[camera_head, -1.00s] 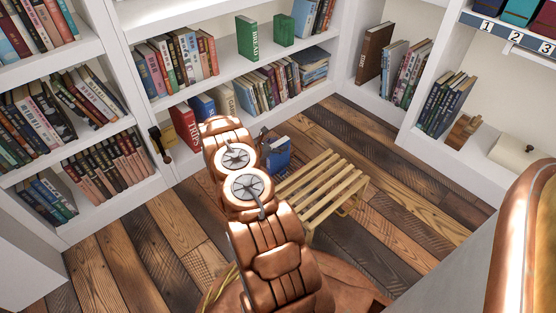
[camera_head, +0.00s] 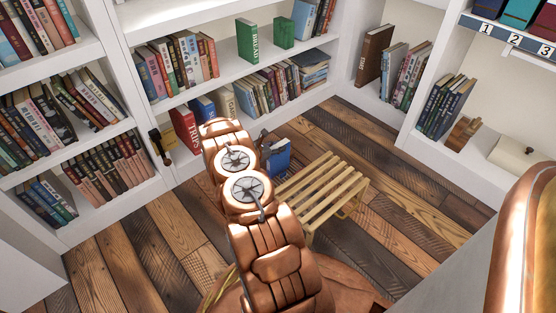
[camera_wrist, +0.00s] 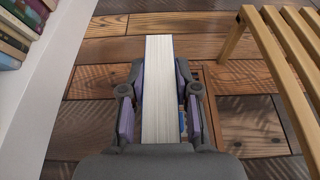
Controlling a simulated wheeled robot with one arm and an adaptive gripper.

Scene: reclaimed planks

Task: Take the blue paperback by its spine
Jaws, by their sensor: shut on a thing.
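The blue paperback (camera_head: 278,160) is upright just beyond my arm in the head view, left of the wooden slatted bench. In the wrist view its white page edges (camera_wrist: 158,90) face the camera, and a strip of blue shows at the right side. My gripper (camera_wrist: 158,100) is shut on the book, with one finger on each side of it. The spine is hidden in the wrist view. My arm hides most of the gripper in the head view.
The wooden slatted bench (camera_head: 318,190) stands close on the right. White shelves (camera_head: 110,140) full of books are on the left and behind. A red book (camera_head: 186,127) and another blue book (camera_head: 203,107) stand on the low shelf. Plank floor (camera_head: 140,245) is clear at lower left.

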